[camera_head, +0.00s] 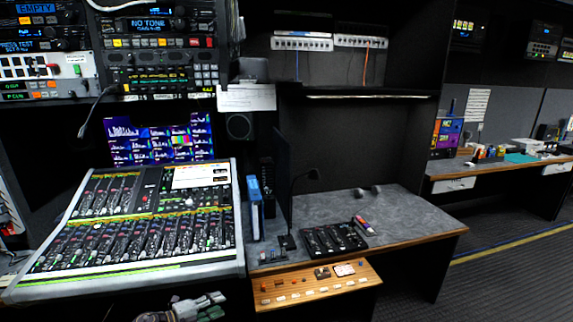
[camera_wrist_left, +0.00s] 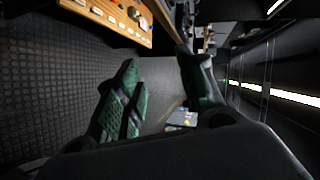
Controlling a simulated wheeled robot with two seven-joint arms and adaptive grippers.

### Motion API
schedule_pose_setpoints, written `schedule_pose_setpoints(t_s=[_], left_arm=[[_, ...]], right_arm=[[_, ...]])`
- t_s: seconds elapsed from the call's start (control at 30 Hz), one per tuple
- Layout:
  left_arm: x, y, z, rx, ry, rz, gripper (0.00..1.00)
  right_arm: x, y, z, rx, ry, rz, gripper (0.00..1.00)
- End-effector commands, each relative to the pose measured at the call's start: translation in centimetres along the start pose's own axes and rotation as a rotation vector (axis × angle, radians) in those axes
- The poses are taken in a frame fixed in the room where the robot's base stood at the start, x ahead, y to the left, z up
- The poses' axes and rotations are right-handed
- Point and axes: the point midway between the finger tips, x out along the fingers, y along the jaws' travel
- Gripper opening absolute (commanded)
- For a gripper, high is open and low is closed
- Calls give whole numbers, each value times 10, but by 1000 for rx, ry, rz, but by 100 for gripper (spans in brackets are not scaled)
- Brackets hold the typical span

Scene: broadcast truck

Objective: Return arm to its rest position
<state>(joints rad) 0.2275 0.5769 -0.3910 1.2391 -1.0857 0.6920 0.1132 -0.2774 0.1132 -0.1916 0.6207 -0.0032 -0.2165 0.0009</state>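My left gripper (camera_head: 212,305) shows at the bottom edge of the head view, below the front edge of the mixing console (camera_head: 140,220). It is left of the small wooden control panel (camera_head: 315,285), apart from both. In the left wrist view its two green-padded fingers stand apart with nothing between them (camera_wrist_left: 157,62), so it is open and empty. The wooden panel also shows at the top left of that view (camera_wrist_left: 115,18), beyond the fingers. The rest of my left arm is mostly hidden. My right gripper is in neither view.
A grey desk (camera_head: 390,215) with a small black panel (camera_head: 333,240) stands right of the console. A blue binder (camera_head: 254,208) and a thin dark monitor stand between them. Equipment racks (camera_head: 160,55) rise behind. Dark floor (camera_head: 510,270) is clear at the right.

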Motion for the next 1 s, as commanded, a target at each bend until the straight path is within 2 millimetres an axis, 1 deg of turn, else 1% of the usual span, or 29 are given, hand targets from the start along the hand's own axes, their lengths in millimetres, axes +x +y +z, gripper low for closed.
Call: schedule_pose_setpoints(t_s=[0.03,0.07,0.1,0.17,0.2,0.27,0.3,0.47,0.5,0.57,0.7,0.77,0.87,1.0], left_arm=[[0,21,3,-75,-41,-14,39],[0,32,6,-118,-68,-24,39],[-2,48,10,-176,-106,-35,39],[-5,74,14,-263,-164,-48,39],[-8,91,17,-317,-202,-53,39],[-12,116,20,-396,-259,-59,39],[-16,133,20,-446,-295,-60,39],[-33,201,18,-627,-432,-51,39],[-38,217,16,-668,-464,-46,39],[-45,243,12,-729,-512,-37,39],[-64,299,-2,-859,-619,-8,39],[-73,323,-10,-914,-665,7,39],[-88,361,-25,-1000,-737,35,39],[-110,411,-52,-1113,-834,78,39]], right_arm=[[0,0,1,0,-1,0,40],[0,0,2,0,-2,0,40],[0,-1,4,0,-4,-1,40],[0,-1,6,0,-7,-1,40],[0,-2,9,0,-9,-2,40],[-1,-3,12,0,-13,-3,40],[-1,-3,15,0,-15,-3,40],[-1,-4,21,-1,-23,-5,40],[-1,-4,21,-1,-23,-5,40],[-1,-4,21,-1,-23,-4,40],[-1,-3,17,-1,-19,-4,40],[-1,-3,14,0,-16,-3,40],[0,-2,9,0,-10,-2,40],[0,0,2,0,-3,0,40]])
